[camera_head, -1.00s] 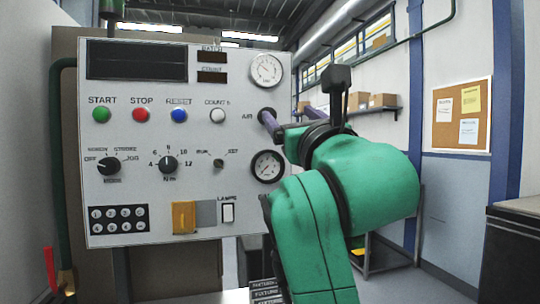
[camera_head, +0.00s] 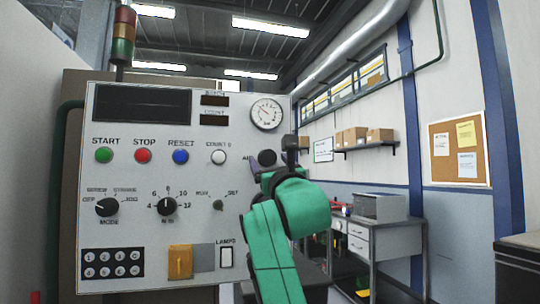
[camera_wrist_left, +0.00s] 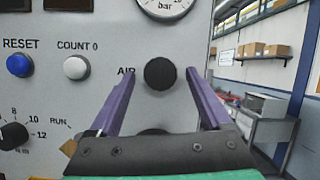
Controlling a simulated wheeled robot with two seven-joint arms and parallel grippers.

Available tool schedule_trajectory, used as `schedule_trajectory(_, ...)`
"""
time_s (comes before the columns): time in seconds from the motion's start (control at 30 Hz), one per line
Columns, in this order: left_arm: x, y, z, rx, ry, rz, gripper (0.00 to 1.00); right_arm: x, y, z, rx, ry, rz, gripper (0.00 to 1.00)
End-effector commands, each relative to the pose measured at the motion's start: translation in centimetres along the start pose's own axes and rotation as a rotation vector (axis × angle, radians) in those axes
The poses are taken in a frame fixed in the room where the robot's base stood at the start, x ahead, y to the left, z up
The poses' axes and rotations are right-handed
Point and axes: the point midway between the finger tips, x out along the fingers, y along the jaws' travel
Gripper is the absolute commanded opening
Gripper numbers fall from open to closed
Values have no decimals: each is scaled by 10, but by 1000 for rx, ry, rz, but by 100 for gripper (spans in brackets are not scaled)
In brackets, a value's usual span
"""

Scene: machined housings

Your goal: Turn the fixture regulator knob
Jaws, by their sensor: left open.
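The black round regulator knob (camera_head: 266,157) is on the grey panel beside the "AIR" label, below the bar gauge (camera_head: 267,114). In the left wrist view the knob (camera_wrist_left: 160,73) is in full view between the finger tips. My left gripper (camera_wrist_left: 160,78) is open, with one purple finger to each side of the knob. I see no finger touching it. In the head view my left gripper (camera_head: 268,171) is just below the knob, its fingers mostly hidden by my green wrist. My right gripper is in neither view.
The panel also has green (camera_head: 104,155), red (camera_head: 143,155) and blue (camera_head: 180,156) buttons, a white button (camera_head: 219,157) and a mode dial (camera_head: 107,207). A workbench (camera_head: 375,237) stands behind on the right. A shelf with boxes (camera_head: 354,137) is above it.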

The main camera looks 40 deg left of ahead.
Motion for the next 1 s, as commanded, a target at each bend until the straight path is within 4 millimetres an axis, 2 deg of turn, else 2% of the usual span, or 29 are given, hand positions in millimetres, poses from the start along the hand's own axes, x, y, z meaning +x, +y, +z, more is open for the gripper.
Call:
schedule_trajectory(0.2, 0, 0, 0, 0, -1, 0, 82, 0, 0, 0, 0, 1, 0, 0)
schedule_trajectory(0.37, 0, 0, 0, 0, -1, 0, 21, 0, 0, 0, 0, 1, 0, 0)
schedule_trajectory(0.4, 0, 0, 0, 0, -1, 0, 6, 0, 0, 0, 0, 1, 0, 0)
schedule_trajectory(0.43, 0, 0, 0, 0, -1, 0, 0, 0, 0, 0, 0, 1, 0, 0)
schedule_trajectory(0.77, 0, 1, -1, 34, 0, -12, 0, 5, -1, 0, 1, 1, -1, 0)
schedule_trajectory(1.0, -1, 3, -1, 149, 8, -58, 0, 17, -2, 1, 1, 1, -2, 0)
